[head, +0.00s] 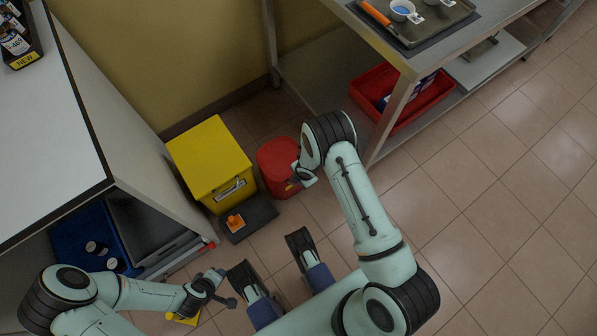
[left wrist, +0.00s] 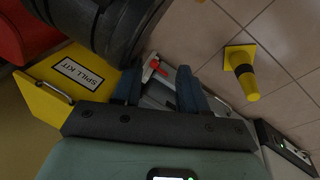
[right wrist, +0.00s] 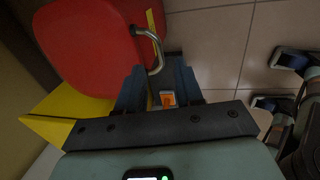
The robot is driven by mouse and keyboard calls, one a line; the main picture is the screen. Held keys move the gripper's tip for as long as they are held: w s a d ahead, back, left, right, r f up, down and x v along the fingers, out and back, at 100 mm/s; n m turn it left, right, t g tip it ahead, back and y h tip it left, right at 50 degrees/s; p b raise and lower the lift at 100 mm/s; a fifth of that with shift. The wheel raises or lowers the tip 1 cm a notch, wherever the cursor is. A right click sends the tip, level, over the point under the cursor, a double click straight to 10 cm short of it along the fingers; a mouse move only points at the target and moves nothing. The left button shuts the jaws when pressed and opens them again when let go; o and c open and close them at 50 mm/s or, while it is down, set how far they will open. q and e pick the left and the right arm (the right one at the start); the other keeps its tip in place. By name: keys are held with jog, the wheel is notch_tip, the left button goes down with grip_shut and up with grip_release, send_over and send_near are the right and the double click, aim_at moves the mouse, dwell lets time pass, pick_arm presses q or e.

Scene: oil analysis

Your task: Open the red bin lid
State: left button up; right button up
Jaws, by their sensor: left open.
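The red bin (head: 275,165) stands on the floor beside the yellow bin, with its lid down. My right gripper (head: 304,180) is at the bin's right side. In the right wrist view the red lid (right wrist: 90,50) fills the upper left, and its curved metal handle (right wrist: 158,55) is at the fingertips of my open right gripper (right wrist: 157,72). I cannot tell if the fingers touch the handle. My left gripper (head: 222,288) is open and empty low over the floor, away from the bin. Part of the red bin also shows in the left wrist view (left wrist: 25,32).
A yellow spill kit bin (head: 208,155) stands left of the red bin. A steel table (head: 345,130) with a red crate (head: 440,95) is at right. A yellow cone (left wrist: 240,70) is near my left gripper.

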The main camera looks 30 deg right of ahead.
pick_arm(q)
jog(key=shift+g, duration=0.6)
jog(key=shift+s+a+f+b, duration=0.2)
jog(key=shift+s+f+b, duration=0.4)
jog(key=shift+s+f, duration=0.95)
pick_arm(e)
jog(key=shift+w+f, duration=0.25)
jog(key=shift+f, duration=0.85)
jog(key=shift+w+f, duration=0.2)
jog(key=shift+f, duration=0.9)
pick_arm(q)
jog(key=shift+s+r, duration=0.15)
pick_arm(e)
jog(key=shift+c, duration=0.3)
grip_shut()
